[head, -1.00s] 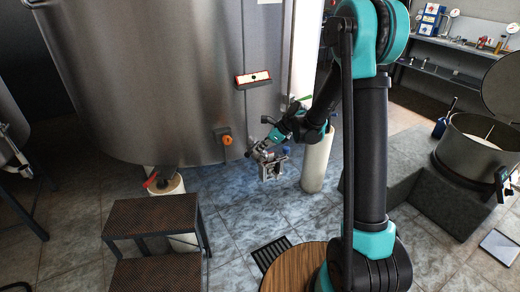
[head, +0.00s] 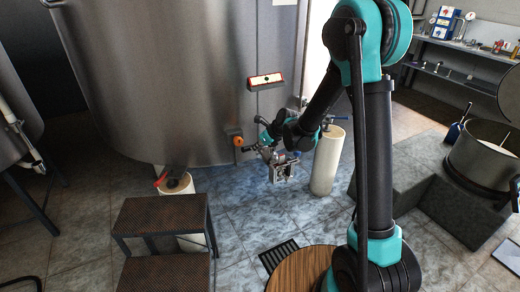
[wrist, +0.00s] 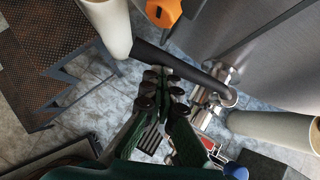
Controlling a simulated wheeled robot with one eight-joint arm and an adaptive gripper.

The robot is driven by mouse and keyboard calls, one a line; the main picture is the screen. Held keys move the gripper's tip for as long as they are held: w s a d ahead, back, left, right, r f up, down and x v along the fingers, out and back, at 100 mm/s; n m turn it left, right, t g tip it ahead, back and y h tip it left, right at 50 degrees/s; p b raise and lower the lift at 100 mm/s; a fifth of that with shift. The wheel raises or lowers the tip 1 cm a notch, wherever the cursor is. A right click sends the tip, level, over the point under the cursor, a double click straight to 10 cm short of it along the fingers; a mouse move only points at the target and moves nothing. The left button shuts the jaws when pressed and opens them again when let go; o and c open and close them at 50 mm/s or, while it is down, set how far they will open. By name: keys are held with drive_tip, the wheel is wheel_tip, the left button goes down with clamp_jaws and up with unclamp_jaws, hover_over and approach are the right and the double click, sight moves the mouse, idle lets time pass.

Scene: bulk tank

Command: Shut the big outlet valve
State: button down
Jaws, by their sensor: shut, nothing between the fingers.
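The big outlet valve (head: 283,172) is a steel fitting low at the tank's front. My gripper is beside it in the head view, too small there to make out its fingers. In the wrist view a thick black lever (wrist: 185,67) slants from upper left to the valve's steel body (wrist: 224,90). My gripper (wrist: 162,84) is shut and empty, with its fingertips just below the lever's middle. I cannot tell whether they touch it. The valve's inside is hidden.
The steel tank (head: 175,85) rises behind. An orange part (head: 238,141) sits on its wall, also close in the wrist view (wrist: 164,10). A pale post (head: 327,162) stands right of the valve. Steps (head: 160,216) stand at the front left. Tiled floor lies between.

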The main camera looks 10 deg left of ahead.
drive_tip(key=shift+w+a, duration=0.35)
drive_tip(key=shift+a, duration=0.25)
drive_tip(key=shift+w+a, duration=0.35)
drive_tip(key=shift+a, duration=0.2)
drive_tip(key=shift+d, duration=0.1)
